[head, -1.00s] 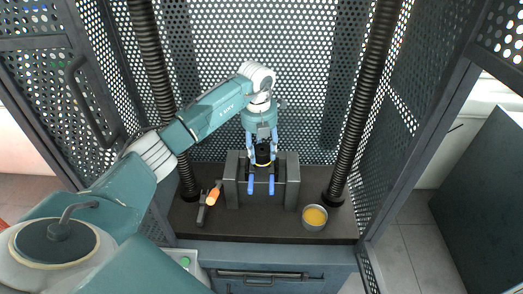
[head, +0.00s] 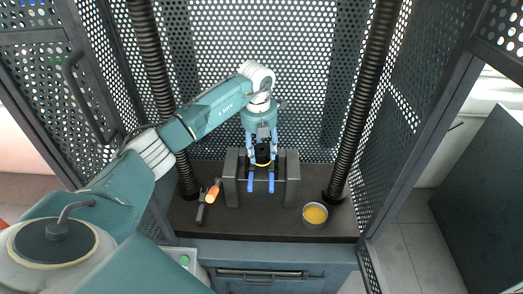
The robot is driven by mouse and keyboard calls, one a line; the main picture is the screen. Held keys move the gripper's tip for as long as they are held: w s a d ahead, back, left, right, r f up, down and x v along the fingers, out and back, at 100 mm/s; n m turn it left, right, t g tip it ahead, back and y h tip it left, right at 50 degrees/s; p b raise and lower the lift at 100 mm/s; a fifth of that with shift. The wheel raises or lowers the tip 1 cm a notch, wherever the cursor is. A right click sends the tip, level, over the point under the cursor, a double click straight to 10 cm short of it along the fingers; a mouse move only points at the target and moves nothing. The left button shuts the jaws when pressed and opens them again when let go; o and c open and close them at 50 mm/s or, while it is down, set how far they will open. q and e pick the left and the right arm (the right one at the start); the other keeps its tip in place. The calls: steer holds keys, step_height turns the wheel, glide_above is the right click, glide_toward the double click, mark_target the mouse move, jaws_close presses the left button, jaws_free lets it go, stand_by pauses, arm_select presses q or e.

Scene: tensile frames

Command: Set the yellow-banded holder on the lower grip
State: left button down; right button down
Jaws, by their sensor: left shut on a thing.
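My left gripper (head: 261,178) has its blue fingers pointing down over the middle of the test frame's bed. It is shut on the yellow-banded holder (head: 263,154), a black piece with a yellow band at its lower end, between the fingers. The lower grip (head: 231,185) is the dark grey block assembly on the bed between the two columns. The holder is at its centre, but the fingers hide where the two meet, so I cannot tell whether they touch. My right gripper is not in view.
Black ribbed columns (head: 349,130) stand on both sides of the grip. An orange-handled tool (head: 213,192) lies at the left of the dark bed (head: 262,227). A grey bowl with yellow contents (head: 314,216) stands at the right. Perforated panels enclose the back and sides.

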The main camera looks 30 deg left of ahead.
arm_select(q)
steer(key=shift+f+b, duration=0.65)
steer(key=shift+f, duration=0.2)
steer(key=c, duration=0.9)
jaws_free()
